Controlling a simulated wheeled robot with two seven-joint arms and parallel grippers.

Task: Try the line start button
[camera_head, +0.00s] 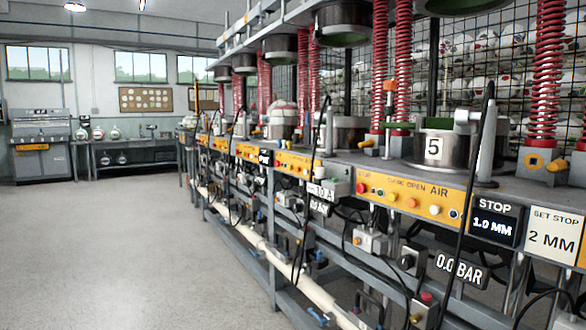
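A long row of presses runs from the near right to the far middle. The nearest yellow panel (412,197), marked "AIR", carries several small buttons, including a red button (361,188), an orange button (411,202) and a white button (434,209). A grey box with a red button (426,297) hangs low at the front. I cannot read a "line start" label, so I cannot tell which button it is. A grey control cabinet (40,145) stands at the far left wall. Neither of my grippers is in view.
The grey floor (110,250) at left is clear. A pale pipe (270,252) runs low along the presses, and black cables (468,210) hang in front. Signs read "STOP 1.0 MM" (494,222), "SET STOP 2 MM" (555,237) and "0.0 BAR" (459,268). A bench (125,155) stands at the back.

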